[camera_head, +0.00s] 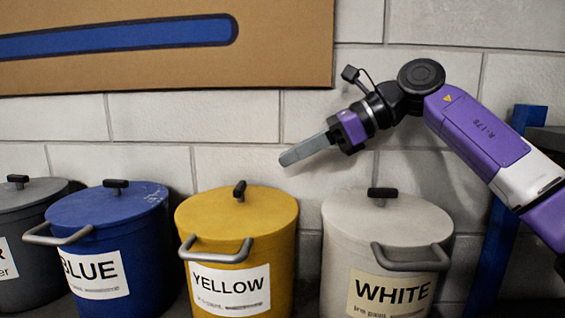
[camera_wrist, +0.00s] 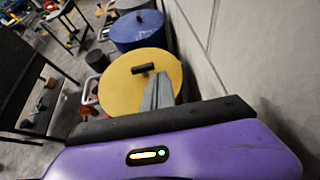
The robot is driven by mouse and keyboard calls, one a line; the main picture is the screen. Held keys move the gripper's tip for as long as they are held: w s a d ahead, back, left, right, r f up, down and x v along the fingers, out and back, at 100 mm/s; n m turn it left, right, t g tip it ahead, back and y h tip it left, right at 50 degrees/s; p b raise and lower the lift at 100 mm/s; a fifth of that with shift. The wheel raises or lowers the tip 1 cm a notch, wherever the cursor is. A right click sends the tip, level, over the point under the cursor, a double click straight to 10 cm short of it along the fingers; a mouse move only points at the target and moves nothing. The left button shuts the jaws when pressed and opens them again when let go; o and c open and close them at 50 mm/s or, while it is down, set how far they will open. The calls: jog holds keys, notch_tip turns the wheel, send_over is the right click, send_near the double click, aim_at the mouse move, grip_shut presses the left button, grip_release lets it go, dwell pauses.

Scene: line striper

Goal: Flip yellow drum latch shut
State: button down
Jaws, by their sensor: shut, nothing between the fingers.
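The yellow drum (camera_head: 190,258) stands between the blue and white drums, with a flat yellow lid (camera_head: 222,212) and a black knob (camera_head: 240,190) on top. A grey bar-shaped latch (camera_head: 216,256) sticks out at the front rim, above the YELLOW label. My gripper (camera_head: 284,161) is shut and empty, its grey fingers pointing down-left in the air, above and right of the lid, not touching it. In the wrist view, the closed fingers (camera_wrist: 157,92) overlap the right part of the yellow lid (camera_wrist: 118,88).
The white drum (camera_head: 340,265) stands to the right with a grey bar at its front. The blue drum (camera_head: 140,245) and a dark grey drum (camera_head: 30,260) stand left. A block wall (camera_head: 150,145) rises close behind. The air above the drums is free.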

jog(key=d+n, duration=0.2)
jog(key=n, duration=0.1)
jog(key=s+d+n+b, duration=0.1)
jog(key=d+n, duration=0.1)
jog(key=n, duration=0.2)
jog(key=s+d+r+n+b, duration=0.1)
jog(key=d+n, duration=0.1)
jog(key=n, duration=0.2)
jog(key=shift+d, duration=0.25)
jog(key=n, duration=0.3)
jog(key=shift+s+d+r, duration=0.1)
jog(key=shift+s, duration=0.25)
jog(key=n, duration=0.4)
jog(key=shift+s+g, duration=0.25)
jog(key=shift+g, duration=0.05)
jog(key=p, duration=0.2)
send_near(246, 187)
jog(key=a+f, duration=0.2)
jog(key=f, duration=0.1)
jog(key=shift+s, duration=0.1)
jog(key=shift+a+r+p, duration=0.1)
jog(key=shift+a+p, duration=0.45)
jog(key=shift+a, duration=0.5)
jog(key=shift+w+a, duration=0.3)
jog(key=shift+a, duration=0.35)
